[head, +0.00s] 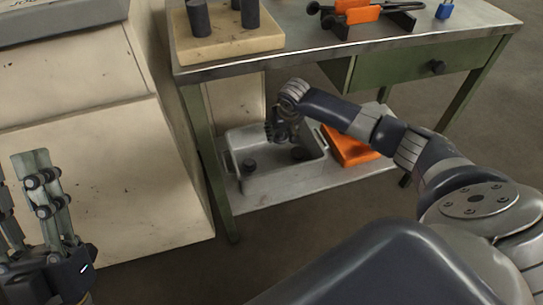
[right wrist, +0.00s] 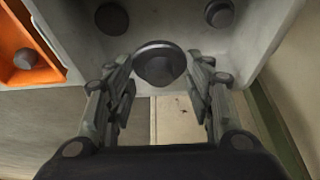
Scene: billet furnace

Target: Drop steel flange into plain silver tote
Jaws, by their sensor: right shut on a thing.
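The steel flange (right wrist: 159,63) is a dark grey disc with a raised hub, held between the fingertips of my right gripper (right wrist: 160,70) in the right wrist view. In the head view my right gripper (head: 283,133) reaches down over the plain silver tote (head: 285,180), which sits on the lower shelf of the bench. The flange is hard to make out there. Two dark round parts (right wrist: 112,18) (right wrist: 219,13) lie on the tote floor, apart from each other. My left gripper (head: 24,190) is open and empty at the lower left.
An orange tote (head: 352,150) stands right of the silver one; a dark round part (right wrist: 25,58) lies in it. The bench top (head: 300,50) is above, with a board (head: 225,45) bearing dark cylinders. A cream cabinet (head: 100,150) stands at left.

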